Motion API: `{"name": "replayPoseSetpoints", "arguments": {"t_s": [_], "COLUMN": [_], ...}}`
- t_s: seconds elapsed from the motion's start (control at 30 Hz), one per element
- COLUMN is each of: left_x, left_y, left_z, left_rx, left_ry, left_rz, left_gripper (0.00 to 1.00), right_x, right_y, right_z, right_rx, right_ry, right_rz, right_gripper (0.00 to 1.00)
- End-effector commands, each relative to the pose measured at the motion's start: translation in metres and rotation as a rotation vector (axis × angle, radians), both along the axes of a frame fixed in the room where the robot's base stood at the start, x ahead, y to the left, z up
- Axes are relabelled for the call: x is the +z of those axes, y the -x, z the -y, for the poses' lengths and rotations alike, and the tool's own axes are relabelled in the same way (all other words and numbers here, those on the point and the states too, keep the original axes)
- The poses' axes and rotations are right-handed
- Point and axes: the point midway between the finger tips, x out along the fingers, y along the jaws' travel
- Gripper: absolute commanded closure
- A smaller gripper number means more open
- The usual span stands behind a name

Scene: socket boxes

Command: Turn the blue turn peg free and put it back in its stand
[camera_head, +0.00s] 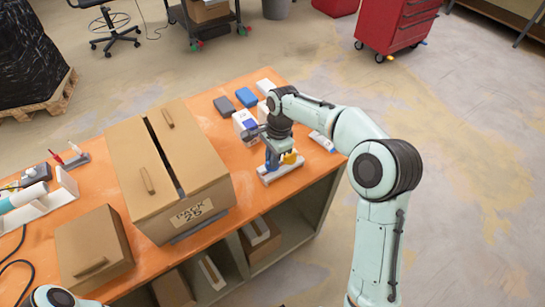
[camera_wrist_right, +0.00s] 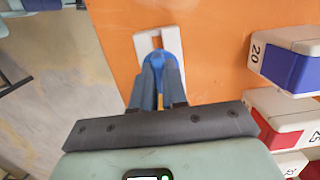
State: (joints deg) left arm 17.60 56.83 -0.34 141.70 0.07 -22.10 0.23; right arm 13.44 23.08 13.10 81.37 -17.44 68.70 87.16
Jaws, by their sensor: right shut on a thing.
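My right gripper (camera_head: 283,157) is over the orange table near its right edge, pointing down. In the right wrist view its dark fingers (camera_wrist_right: 160,85) are shut on the blue turn peg (camera_wrist_right: 158,58), whose rounded blue top shows between and beyond them. A white slotted stand (camera_wrist_right: 170,38) lies directly under the peg; its white base also shows in the head view (camera_head: 281,174). The fingers hide the peg's lower end, so I cannot tell how it sits in the stand. My left gripper is out of view.
A large cardboard box (camera_head: 165,165) stands left of my right gripper, with a smaller one (camera_head: 92,250) nearer. A white-and-blue box (camera_wrist_right: 290,62) marked 20 and red-and-white boxes (camera_wrist_right: 285,118) stand beside the gripper. Several small boxes, including a blue one (camera_head: 246,97), stand behind.

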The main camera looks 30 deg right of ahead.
Motion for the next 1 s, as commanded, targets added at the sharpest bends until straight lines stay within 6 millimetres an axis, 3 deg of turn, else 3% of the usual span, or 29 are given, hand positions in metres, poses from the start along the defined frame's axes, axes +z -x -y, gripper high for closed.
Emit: {"name": "replayPoseSetpoints", "arguments": {"t_s": [1.0], "left_x": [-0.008], "left_y": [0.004], "left_z": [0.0], "left_rx": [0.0], "left_ry": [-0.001], "left_rz": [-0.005], "left_gripper": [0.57], "right_x": [-0.016], "right_y": [0.0], "right_z": [0.0], "right_rx": [0.0], "right_ry": [0.0], "right_rz": [-0.001], "right_gripper": [1.0]}}
